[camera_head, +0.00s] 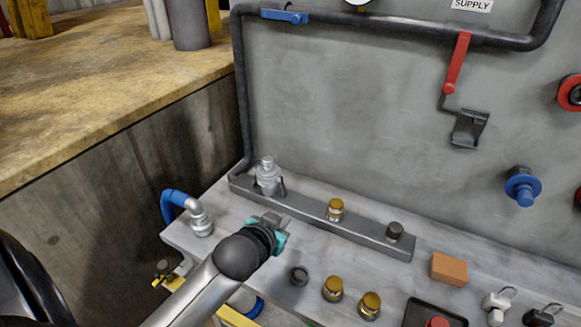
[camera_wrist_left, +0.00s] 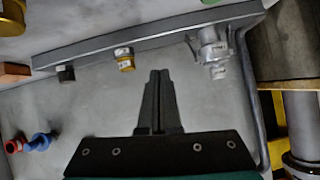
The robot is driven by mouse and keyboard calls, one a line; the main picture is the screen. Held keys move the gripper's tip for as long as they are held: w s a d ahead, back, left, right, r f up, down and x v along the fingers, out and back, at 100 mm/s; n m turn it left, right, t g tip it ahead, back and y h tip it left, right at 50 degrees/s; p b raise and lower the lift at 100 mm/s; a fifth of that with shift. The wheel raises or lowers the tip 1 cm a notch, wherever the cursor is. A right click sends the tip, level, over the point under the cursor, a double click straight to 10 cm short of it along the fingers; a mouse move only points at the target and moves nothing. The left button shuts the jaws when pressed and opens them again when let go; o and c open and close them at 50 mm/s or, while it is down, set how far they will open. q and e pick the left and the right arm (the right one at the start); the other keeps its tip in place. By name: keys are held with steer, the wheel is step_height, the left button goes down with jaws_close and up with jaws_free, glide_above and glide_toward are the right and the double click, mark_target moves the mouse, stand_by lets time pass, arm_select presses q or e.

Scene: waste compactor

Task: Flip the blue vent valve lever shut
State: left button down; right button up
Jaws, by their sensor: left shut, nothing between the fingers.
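The blue lever (camera_head: 285,16) sits on the dark pipe at the top of the grey panel in the head view. It lies roughly level, along the pipe. It is not clearly visible in the left wrist view. My left gripper (camera_head: 272,220) is above the grey bench, well below the lever and apart from it. Its fingers are shut together and empty, as the left wrist view (camera_wrist_left: 160,76) also shows. My right gripper is in neither view.
A red lever (camera_head: 457,63) hangs below the pipe at right. A silver fitting (camera_head: 267,177) and brass fitting (camera_head: 335,210) stand on the rail near my gripper. A blue-handled elbow (camera_head: 175,198) is at left, an orange block (camera_head: 449,269) at right. The panel's middle is bare.

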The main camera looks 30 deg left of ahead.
mark_target(291, 16)
arm_select(q)
steer(key=w+a+r+t, duration=0.4)
steer(key=w+r, duration=0.1)
steer(key=r, duration=0.5)
steer(key=w+a+r+t, duration=0.3)
steer(key=w+r+t, duration=0.1)
steer(key=r, duration=0.6)
step_height(291, 16, up, 16)
steer(key=a+m+t+h, duration=0.2)
steer(key=m+t+h, duration=0.1)
steer(key=t, duration=0.2)
steer(key=shift+s, duration=0.15)
steer(key=shift+r+p, duration=0.15)
steer(key=shift+p, duration=0.15)
steer(key=p+x, duration=0.2)
steer(key=x, duration=0.8)
steer(key=f, duration=0.2)
steer(key=w+f, duration=0.1)
steer(key=f, duration=0.1)
steer(key=shift+a+f, duration=0.1)
steer(key=shift+a, duration=0.1)
